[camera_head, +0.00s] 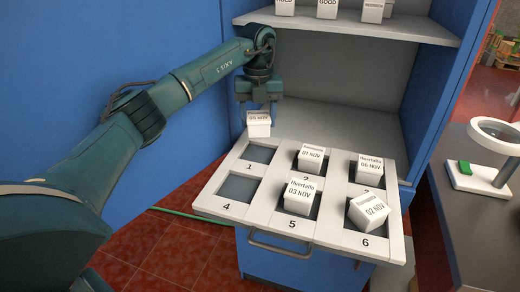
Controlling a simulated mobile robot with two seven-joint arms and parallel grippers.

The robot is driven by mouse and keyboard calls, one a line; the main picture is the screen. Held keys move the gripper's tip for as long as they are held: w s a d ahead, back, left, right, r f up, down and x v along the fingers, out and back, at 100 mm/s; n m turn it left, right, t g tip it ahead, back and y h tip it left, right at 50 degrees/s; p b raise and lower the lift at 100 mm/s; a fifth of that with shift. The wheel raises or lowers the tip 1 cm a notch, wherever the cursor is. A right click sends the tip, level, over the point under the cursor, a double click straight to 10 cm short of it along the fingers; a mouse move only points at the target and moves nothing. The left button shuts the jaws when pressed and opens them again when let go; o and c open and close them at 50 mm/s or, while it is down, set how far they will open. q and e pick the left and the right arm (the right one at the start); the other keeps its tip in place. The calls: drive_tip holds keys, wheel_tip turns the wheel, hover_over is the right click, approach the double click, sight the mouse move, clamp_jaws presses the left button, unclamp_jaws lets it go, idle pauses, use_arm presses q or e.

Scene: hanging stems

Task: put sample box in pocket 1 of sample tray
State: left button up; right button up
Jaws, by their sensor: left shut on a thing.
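My left gripper (259,96) is shut on a white sample box (259,130) with a printed label ending in "NOV". The box is just above the back left part of the sample tray (222,209), by pocket 1 (258,154). Pocket 1 looks empty. Whether the box touches the tray edge, I cannot tell. Pocket 4 (238,189) is also empty. Other white boxes stand in pocket 2 (311,157), pocket 3 (369,168) and pocket 5 (300,197). The box in pocket 6 (369,211) sits tilted. My right gripper is not in view.
The tray sticks out of a blue cabinet (423,85), with a handle (280,245) at its front. A shelf (350,27) above holds several white boxes. A magnifier stand (485,175) with a green block (464,167) is on the right bench.

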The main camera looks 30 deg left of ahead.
sight(258, 116)
use_arm(q)
wheel_tip(258, 116, down, 8)
drive_tip(key=shift+r, duration=0.25)
drive_tip(key=shift+f, duration=0.15)
drive_tip(key=o, duration=1)
wheel_tip(258, 116, up, 12)
drive_tip(key=shift+r, duration=0.15)
idle(0.5)
